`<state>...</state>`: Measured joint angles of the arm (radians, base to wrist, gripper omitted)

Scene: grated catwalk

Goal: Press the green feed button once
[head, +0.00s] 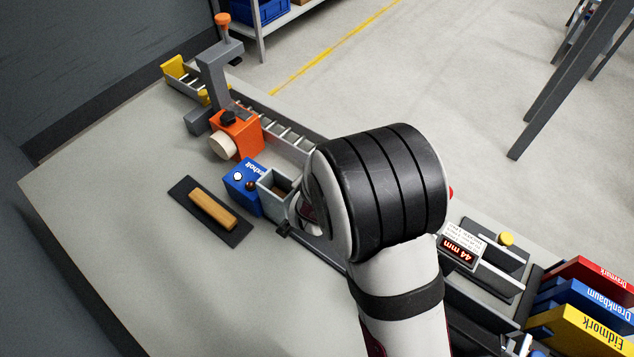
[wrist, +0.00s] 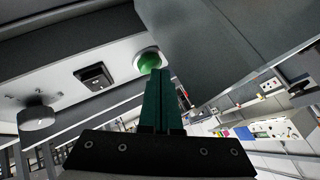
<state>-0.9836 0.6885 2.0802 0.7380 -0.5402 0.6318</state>
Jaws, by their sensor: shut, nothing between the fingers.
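The green button (wrist: 149,62) is round and sits in a pale ring on a light panel, in the upper middle of the wrist view. My gripper (wrist: 159,73) is shut and empty, its dark green fingers pointing up the picture at the button. The fingertips overlap the button's lower right edge in the picture; I cannot tell whether they touch it. In the head view my arm stands in the middle and hides the gripper, and I do not see the green button there.
On the panel, a black rocker switch (wrist: 94,76) and a grey knob (wrist: 37,115) lie left of the button. The bench holds an orange machine (head: 236,135), a blue box (head: 241,187), a grey bin (head: 273,203) and a red "44 mm" display (head: 460,249). The bench's left front is clear.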

